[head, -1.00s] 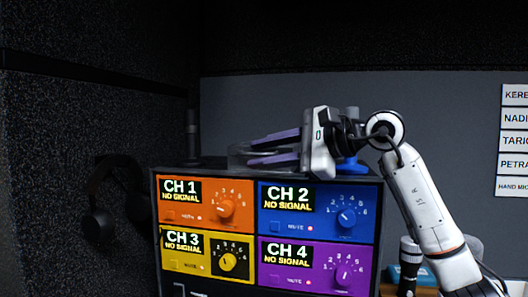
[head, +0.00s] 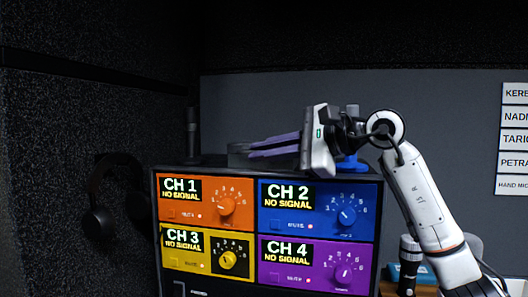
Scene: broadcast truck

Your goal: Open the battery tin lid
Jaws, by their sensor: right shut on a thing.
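The battery tin (head: 238,156) appears as a low, dark grey box on top of the receiver rack, at its back left. It is dim and partly hidden by my fingers, so the line between lid and body is hard to make out. My right gripper (head: 256,148) reaches in from the right, lying nearly level above the rack. Its two purple fingers point left, close together, with their tips at the tin's right side. It is shut on what looks like the tin's lid. My left gripper is out of view.
The rack (head: 154,215) has four coloured channel panels with knobs below my gripper. A blue object (head: 350,165) stands on the rack behind my wrist. Headphones (head: 98,212) hang on the left wall. A microphone (head: 408,262) stands at the lower right.

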